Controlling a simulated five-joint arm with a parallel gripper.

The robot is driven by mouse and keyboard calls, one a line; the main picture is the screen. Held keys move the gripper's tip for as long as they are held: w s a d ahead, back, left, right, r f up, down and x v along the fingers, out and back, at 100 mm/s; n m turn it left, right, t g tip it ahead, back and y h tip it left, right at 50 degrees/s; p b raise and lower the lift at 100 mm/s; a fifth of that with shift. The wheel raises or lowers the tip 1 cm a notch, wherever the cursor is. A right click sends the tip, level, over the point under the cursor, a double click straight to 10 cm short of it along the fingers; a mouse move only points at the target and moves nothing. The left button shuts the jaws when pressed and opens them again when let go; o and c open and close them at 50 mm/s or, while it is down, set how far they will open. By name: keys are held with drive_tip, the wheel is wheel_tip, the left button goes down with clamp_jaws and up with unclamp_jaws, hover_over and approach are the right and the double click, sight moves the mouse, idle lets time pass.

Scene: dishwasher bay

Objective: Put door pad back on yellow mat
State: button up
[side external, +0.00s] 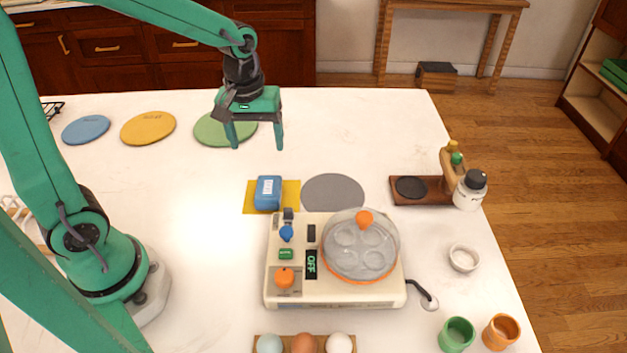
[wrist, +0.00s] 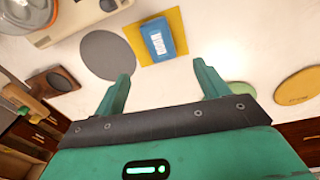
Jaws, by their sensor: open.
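A blue block with a white label (side external: 268,193), which I take to be the door pad, rests on the yellow mat (side external: 291,187). In the wrist view the blue block (wrist: 159,41) lies on the yellow mat (wrist: 176,21), ahead of the fingers and apart from them. My gripper (side external: 256,146) is open and empty, raised above the table behind the mat, near the green disc. In the wrist view my gripper (wrist: 163,85) shows its two fingers spread with nothing between them.
A grey disc (side external: 333,193) lies right of the mat. A cream appliance (side external: 335,299) with a clear lid (side external: 361,246) stands just in front. Green (side external: 210,130), yellow (side external: 148,128) and blue (side external: 86,130) discs lie at the back left.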

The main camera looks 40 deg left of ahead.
drive_tip(key=s+r+m+t, duration=0.4)
drive_tip(key=s+r+m, duration=0.3)
drive_tip(key=s, duration=0.5)
drive_tip(key=shift+r+m+t, duration=0.4)
drive_tip(key=shift+r, duration=0.9)
